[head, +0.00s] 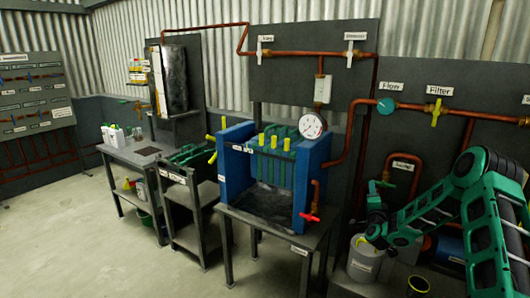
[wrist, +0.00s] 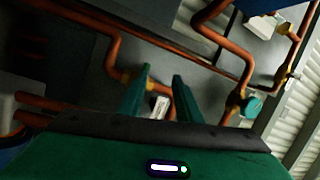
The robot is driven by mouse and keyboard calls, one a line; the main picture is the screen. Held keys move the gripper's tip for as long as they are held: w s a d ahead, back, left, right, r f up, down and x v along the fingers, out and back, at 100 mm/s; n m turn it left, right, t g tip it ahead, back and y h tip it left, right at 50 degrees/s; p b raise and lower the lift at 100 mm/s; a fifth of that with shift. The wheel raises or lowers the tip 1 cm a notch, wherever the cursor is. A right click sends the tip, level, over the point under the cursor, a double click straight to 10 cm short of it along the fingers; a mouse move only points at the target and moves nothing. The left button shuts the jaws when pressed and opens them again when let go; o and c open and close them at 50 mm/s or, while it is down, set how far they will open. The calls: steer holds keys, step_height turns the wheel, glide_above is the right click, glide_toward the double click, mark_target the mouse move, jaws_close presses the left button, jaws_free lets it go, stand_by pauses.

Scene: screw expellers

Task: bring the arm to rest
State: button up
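My arm (head: 478,190), green and black, shows at the right of the head view. It bends at a raised elbow, and its far end hangs low in front of the dark pipe panel, near a grey bucket. My gripper (wrist: 162,74) shows in the wrist view with its two green fingers apart. Nothing is seen between the fingers except the background panel and pipes. The fingers are too small to make out clearly in the head view.
The grey bucket (head: 365,262) stands close below my arm's end. Copper pipes with a yellow-handled filter valve (head: 436,112) run behind it. A blue press (head: 236,165) with a pressure gauge (head: 312,125) stands on a table to the left. Open floor (head: 90,245) lies at front left.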

steer(key=s+a+r+n+g+y, duration=0.5)
steer(key=s+r+n+g, duration=0.1)
steer(key=s+n, duration=0.35)
steer(key=s+d+r+n+g, duration=0.1)
steer(key=s+r+g, duration=0.15)
steer(key=s, duration=0.75)
steer(key=s+d+r+n+g+h, duration=0.1)
steer(key=s+g, duration=0.2)
steer(key=s, duration=0.7)
steer(key=s+d+r+n+g, duration=0.1)
steer(key=s+g, duration=0.1)
steer(key=s, duration=0.7)
steer(key=s+a+g+y, duration=0.1)
steer(key=s+a+g, duration=0.1)
steer(key=s, duration=1.1)
steer(key=s+a+g+y, duration=0.1)
steer(key=s+a+g, duration=0.2)
steer(key=s, duration=0.9)
steer(key=shift+s+r, duration=0.35)
steer(key=shift+r, duration=0.1)
steer(key=shift+m, duration=0.25)
steer(key=shift+w+f, duration=0.25)
steer(key=shift+w, duration=0.4)
